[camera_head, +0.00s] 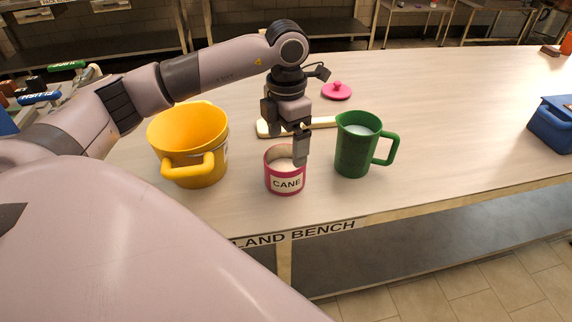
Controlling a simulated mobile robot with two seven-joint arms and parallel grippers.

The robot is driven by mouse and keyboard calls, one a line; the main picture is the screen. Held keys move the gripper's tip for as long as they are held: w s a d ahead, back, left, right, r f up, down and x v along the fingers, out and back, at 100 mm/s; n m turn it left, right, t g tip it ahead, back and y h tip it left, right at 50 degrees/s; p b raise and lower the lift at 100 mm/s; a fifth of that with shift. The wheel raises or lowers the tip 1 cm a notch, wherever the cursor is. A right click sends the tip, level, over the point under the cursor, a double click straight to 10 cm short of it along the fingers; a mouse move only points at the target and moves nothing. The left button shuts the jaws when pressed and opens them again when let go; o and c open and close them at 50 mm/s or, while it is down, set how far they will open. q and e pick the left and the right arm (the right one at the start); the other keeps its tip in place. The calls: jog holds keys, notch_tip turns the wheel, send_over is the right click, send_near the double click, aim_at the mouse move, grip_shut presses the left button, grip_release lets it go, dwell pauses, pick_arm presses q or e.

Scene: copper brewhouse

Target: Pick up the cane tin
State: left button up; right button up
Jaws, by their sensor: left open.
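The cane tin (286,184) is a pink-red, open-topped tin with a cream label reading CANE. It stands upright on the bench near the front edge, with pale contents showing inside. My left gripper (286,147) is open and points down at the tin from above. One finger shows at the tin's right rim, and the other shows behind and to the left, higher in the picture. I cannot tell whether either finger touches the tin. My right gripper is not in view.
A yellow bucket (175,139) stands left of the tin, and a green jug (354,150) with pale contents stands close on the right. A pale-handled tool (324,122) lies behind. A pink lid (336,91) lies further back. A blue box (549,128) sits far right. The bench (450,120) is clear between.

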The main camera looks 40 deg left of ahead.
aim_at(290, 163)
pick_arm(q)
jog(key=f, duration=0.4)
jog(key=f+p, duration=0.1)
jog(key=f, duration=0.1)
jog(key=shift+w+d+f, duration=0.15)
jog(key=shift+d+f, duration=0.15)
jog(key=shift+f, duration=0.05)
jog(key=c, duration=0.9)
jog(key=shift+o, duration=0.2)
notch_tip(290, 163, up, 20)
